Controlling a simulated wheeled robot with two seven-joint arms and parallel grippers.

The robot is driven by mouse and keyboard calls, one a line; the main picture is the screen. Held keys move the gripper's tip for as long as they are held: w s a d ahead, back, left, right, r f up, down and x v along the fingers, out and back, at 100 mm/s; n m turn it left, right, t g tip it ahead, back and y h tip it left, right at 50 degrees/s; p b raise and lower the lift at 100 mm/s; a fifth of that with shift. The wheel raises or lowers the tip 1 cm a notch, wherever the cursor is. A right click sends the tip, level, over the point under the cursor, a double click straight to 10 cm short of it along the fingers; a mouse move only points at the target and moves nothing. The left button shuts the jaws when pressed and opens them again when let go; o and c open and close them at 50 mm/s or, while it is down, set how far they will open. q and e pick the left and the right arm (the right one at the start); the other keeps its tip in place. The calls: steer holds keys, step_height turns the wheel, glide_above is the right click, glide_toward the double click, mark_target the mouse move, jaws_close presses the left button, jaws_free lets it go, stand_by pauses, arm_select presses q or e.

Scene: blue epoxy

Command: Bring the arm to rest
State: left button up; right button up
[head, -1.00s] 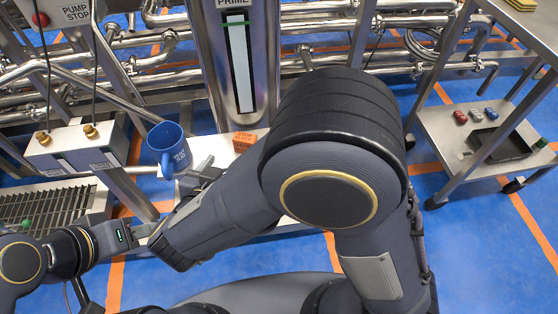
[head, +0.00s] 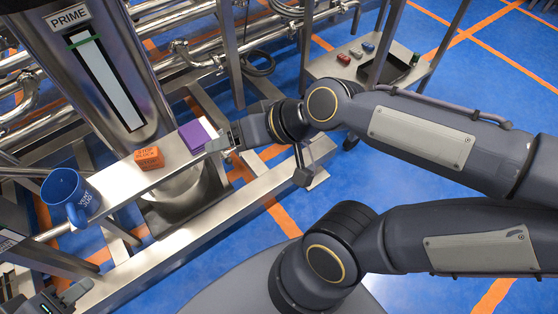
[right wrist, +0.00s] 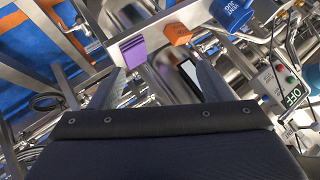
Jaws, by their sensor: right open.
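My right arm comes in from the right in the head view, folded back so that its gripper (head: 218,143) points left. That gripper is open and empty. In the head view it overlaps the right side of a purple block (head: 196,136). In the right wrist view its two fingers are spread wide, and the purple block (right wrist: 133,52) shows beyond them with nothing gripped. My left gripper (head: 72,294) is only partly in view at the lower left corner. Its jaw gap cannot be made out there.
The purple block, an orange block (head: 149,158) and a blue mug (head: 69,194) stand along a narrow metal ledge (head: 125,180). A steel column (head: 100,75) rises behind. A metal cart (head: 330,68) with small items stands at the back. Blue floor (head: 480,110) is open at the right.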

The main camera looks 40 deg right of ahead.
steer(key=s+d+f+g+h, duration=0.2)
steer(key=s+d+f, duration=0.2)
steer(key=s, duration=0.3)
steer(key=shift+d+m, duration=0.4)
steer(key=shift+d, duration=0.2)
arm_select(q)
steer(key=shift+r, duration=0.1)
